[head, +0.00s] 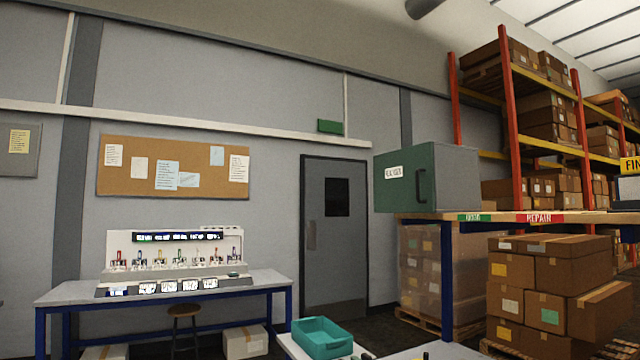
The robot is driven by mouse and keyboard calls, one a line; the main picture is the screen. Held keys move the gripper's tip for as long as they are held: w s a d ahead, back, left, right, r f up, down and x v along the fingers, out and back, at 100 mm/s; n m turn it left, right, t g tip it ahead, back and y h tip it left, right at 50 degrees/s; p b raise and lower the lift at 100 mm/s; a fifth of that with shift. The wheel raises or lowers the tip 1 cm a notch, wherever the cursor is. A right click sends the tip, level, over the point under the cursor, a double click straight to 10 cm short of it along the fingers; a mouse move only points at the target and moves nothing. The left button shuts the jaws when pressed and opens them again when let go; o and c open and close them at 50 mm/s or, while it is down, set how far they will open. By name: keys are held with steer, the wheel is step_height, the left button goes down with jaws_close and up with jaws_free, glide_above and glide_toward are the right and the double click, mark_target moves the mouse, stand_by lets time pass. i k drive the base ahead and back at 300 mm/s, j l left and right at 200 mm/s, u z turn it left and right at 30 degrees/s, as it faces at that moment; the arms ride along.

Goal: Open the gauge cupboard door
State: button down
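The gauge cupboard is a grey box (456,178) with a green door (400,193) on its left-facing front. It stands on a wooden-topped bench (580,217) right of centre. The door looks shut, flush with the box. A dark upright bar handle (420,184) is on the right part of the door. A white label (393,172) is near the top of the door; its print is too small to read surely. My gripper is not in view, so its state and its place relative to the handle do not show.
A teal tray (322,338) sits on a pale surface at the bottom centre. A blue-legged bench (165,291) with an instrument rack stands at the left. Stacked cartons (560,285) fill the space under the wooden bench. The air left of the green door looks clear.

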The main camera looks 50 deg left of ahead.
mark_target(403, 179)
steer(key=u, duration=1.05)
steer(key=i+j+z, duration=0.15)
steer(key=i+j, duration=0.3)
steer(key=i+j+z, duration=0.15)
steer(key=i+j, duration=0.35)
steer(key=i+j+z, duration=0.15)
steer(key=i+j, duration=0.3)
steer(key=i+j+z, duration=0.15)
steer(key=i+j, duration=0.25)
steer(key=j, duration=0.3)
